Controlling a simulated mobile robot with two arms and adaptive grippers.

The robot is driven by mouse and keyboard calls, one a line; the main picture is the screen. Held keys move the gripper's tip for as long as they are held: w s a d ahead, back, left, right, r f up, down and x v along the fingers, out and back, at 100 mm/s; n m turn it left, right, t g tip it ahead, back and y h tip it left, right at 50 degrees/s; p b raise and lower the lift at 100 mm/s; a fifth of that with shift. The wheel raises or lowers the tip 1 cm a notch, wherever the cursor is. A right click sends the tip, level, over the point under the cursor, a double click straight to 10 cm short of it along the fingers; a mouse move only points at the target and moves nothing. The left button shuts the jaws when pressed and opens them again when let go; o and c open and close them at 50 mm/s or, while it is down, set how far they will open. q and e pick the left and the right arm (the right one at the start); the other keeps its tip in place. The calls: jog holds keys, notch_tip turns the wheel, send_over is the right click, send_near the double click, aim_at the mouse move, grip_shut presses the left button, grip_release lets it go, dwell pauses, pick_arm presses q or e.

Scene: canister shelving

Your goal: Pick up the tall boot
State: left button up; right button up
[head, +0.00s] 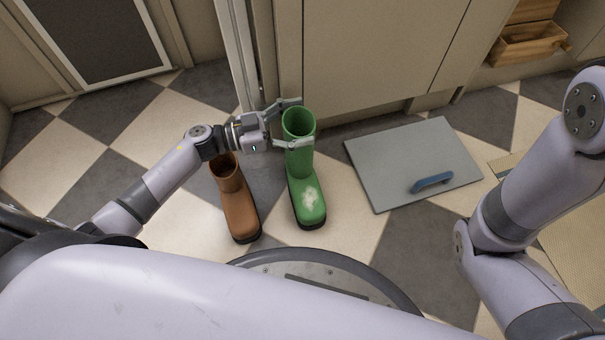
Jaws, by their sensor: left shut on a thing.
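A tall green boot (306,196) stands upright on the checkered floor in front of the cabinet, with a pale worn patch on its foot. My left gripper (297,121) is shut on its shaft near the top, with one finger on the far side and one on the near side. A shorter brown boot (238,208) stands to the left of it, partly under my left arm. My right arm comes in at the right, and its gripper is out of view.
The cabinet (365,50) rises close behind the green boot. A beige mat (575,230) lies at the right, and a wooden drawer (525,45) is at the upper right.

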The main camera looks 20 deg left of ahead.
pick_arm(q)
jog(key=c, duration=0.9)
jog(key=shift+r, duration=0.2)
jog(key=shift+r, duration=0.1)
